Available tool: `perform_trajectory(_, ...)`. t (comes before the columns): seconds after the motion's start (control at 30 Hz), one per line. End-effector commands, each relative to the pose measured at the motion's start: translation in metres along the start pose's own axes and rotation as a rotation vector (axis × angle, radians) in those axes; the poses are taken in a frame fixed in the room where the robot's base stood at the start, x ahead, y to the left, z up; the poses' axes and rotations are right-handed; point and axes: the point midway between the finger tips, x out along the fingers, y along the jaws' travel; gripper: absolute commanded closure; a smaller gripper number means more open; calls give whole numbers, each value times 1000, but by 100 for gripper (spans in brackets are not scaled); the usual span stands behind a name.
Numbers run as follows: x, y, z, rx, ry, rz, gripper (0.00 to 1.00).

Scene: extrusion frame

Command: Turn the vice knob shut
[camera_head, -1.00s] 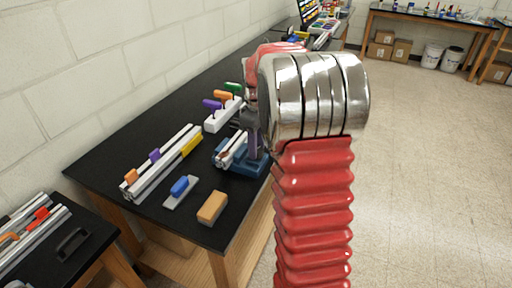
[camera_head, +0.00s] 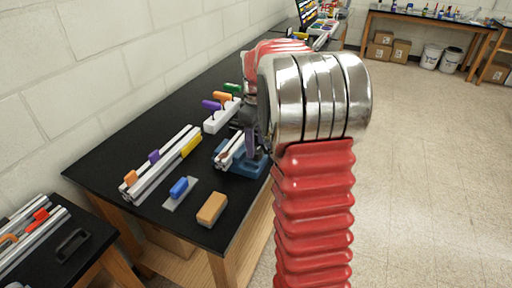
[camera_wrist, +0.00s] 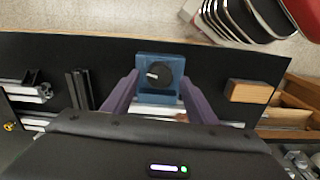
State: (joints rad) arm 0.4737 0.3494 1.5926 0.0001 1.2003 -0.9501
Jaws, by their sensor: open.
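A blue vice (camera_head: 257,169) stands near the front edge of the black bench, with metal extrusions lying in it. In the wrist view the blue vice (camera_wrist: 145,61) carries a round black knob (camera_wrist: 159,73) with a short white mark on its left side. My gripper (camera_wrist: 160,76) has two purple fingers, open, one on each side of the knob. Gaps show between the fingers and the knob. Whether the fingertips reach down to knob height cannot be told. In the head view my arm hides the knob and most of the gripper (camera_head: 249,143).
On the bench (camera_head: 115,165) lie a tan block (camera_head: 212,208), a blue-handled float (camera_head: 180,188), long extrusions (camera_head: 160,165) and a white rack with coloured handles (camera_head: 221,115). A smaller black table stands at left. The floor at right is clear.

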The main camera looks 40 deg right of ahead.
Motion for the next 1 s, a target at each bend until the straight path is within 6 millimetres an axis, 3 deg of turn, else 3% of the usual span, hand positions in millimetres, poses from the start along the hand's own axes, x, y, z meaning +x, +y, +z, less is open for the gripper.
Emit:
perform_trajectory(0.6, -103, 0, 1, 0, 1, 1, 48)
perform_trajectory(0.8, -116, -1, 1, 0, 0, 0, 48)
perform_trajectory(1.0, -117, -1, 1, 0, 0, -1, 48)
